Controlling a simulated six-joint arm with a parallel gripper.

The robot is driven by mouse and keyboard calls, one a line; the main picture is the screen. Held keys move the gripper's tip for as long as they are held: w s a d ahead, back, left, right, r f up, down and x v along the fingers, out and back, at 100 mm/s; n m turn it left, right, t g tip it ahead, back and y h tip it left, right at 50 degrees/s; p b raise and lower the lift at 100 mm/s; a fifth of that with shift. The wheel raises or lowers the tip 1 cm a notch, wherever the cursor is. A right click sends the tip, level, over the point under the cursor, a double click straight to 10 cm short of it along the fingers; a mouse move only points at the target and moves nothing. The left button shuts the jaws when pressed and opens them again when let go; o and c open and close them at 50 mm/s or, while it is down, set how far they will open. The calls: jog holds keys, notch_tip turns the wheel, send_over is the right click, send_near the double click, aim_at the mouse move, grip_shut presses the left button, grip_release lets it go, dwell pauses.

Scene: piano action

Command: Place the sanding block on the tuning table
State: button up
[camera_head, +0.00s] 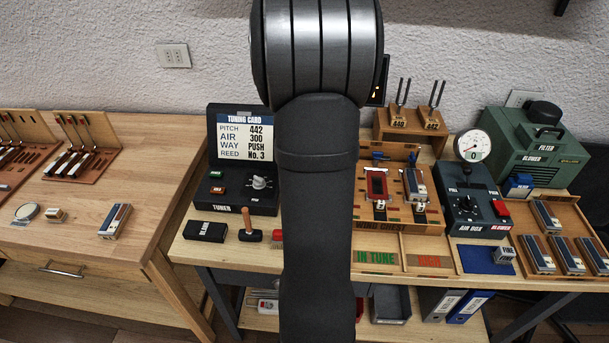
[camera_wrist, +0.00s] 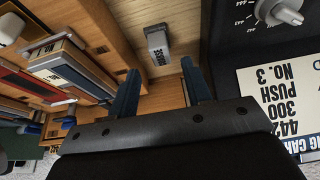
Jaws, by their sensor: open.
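In the wrist view my gripper (camera_wrist: 162,88) is open, with nothing between its two dark fingers. A small grey block (camera_wrist: 158,44) with a dark printed label lies on wood beyond the fingertips, apart from them; its label is too small to read surely. In the head view my arm hides that spot and my gripper. The tuning table (camera_head: 222,254) is the wooden table carrying the tuner (camera_head: 240,180) and the wind chest (camera_head: 381,226). A small grey block marked FINE (camera_head: 503,255) sits on a blue mat (camera_head: 478,262) there. I cannot tell which block is the sanding block.
The left workbench (camera_head: 80,255) holds a round tin (camera_head: 26,213), a small block-like item (camera_head: 55,215) and a reed block (camera_head: 115,221). A black box (camera_head: 205,231) and wooden-handled tool (camera_head: 248,229) stand before the tuner. The air box (camera_head: 473,212) and a reed tray (camera_head: 520,215) are at right.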

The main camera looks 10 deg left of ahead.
jog(key=v, duration=0.6)
jog(key=shift+s+r, duration=0.2)
jog(key=shift+r, duration=0.15)
jog(key=x, duration=1.2)
jog(key=shift+f, duration=0.25)
jog(key=shift+r, duration=0.2)
